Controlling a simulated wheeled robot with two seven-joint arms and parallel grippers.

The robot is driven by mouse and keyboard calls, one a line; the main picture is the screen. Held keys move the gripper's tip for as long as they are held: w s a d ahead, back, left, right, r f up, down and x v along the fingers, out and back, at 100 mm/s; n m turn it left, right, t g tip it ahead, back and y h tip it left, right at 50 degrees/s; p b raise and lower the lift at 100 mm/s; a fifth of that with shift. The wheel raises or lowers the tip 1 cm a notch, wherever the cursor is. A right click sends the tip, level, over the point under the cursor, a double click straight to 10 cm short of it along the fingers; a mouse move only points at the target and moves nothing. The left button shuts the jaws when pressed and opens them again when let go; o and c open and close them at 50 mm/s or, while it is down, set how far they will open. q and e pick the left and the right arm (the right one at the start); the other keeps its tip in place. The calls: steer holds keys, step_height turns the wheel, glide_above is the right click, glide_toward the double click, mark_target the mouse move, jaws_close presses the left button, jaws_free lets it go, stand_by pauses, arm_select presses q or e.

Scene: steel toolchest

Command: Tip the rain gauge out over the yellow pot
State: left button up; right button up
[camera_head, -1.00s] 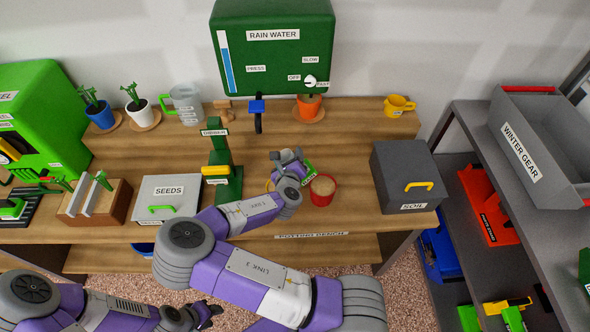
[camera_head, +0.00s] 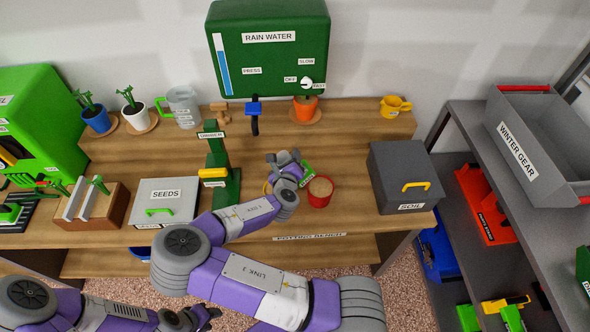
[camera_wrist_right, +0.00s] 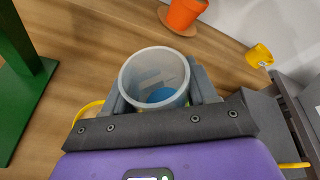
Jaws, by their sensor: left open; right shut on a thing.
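My right gripper (camera_head: 284,162) is over the middle of the bench, shut on the rain gauge. In the right wrist view the rain gauge (camera_wrist_right: 127,80) is a clear, round-mouthed cup between the fingers, with blue at its bottom. Its mouth faces the wrist camera; in the head view the gripper largely hides it. A yellow rim (camera_head: 267,187), probably the yellow pot, shows just left of the right gripper, mostly hidden by the arm. A yellow curve (camera_wrist_right: 84,112) also shows beside the gripper in the wrist view. My left gripper (camera_head: 206,315) is open and empty, low in front of the bench.
A red pot (camera_head: 320,191) with tan contents stands right of my right gripper. A green dibber stand (camera_head: 217,150) is to the left. The soil box (camera_head: 403,168) is at the right end. An orange pot (camera_head: 306,110) and a yellow cup (camera_head: 393,107) stand behind.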

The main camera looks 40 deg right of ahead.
steer(key=shift+r+n+h, duration=0.3)
steer(key=shift+n, duration=0.1)
stand_by(0.9)
steer(key=shift+r+n+h, duration=0.3)
steer(key=shift+n, duration=0.3)
steer(key=shift+d, duration=0.1)
stand_by(0.8)
steer(key=shift+r+n+h, duration=0.3)
steer(key=shift+n+h, duration=0.1)
steer(key=shift+n, duration=0.2)
stand_by(0.7)
steer(key=shift+r+n+h, duration=0.35)
steer(key=shift+n+h, duration=0.05)
steer(key=shift+n, duration=0.2)
stand_by(0.8)
